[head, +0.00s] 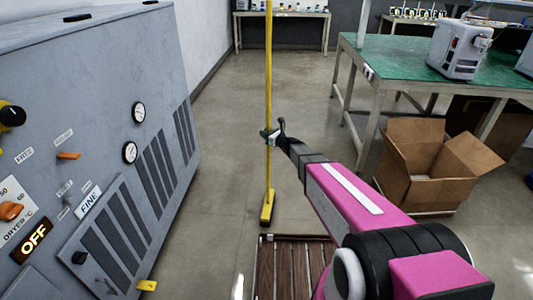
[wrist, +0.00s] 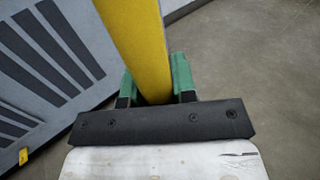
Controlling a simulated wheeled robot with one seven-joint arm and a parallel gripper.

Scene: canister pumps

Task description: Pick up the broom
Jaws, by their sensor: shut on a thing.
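The broom (head: 268,90) has a long yellow handle and stands upright, its yellow head with dark bristles at the floor near a slatted wooden board. My gripper (head: 271,137) is shut on the handle about midway along its visible length. In the wrist view, the yellow handle (wrist: 137,45) runs between the green fingertips of my gripper (wrist: 155,80), with a finger on each side. The handle's top is out of the head view. I cannot tell whether the bristles touch the floor.
A grey machine (head: 100,130) with gauges and an OFF sign stands close on the left. A green-topped table (head: 400,65) and an open cardboard box (head: 430,165) are at right. The slatted wooden board (head: 290,265) lies in front. Floor behind the broom is clear.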

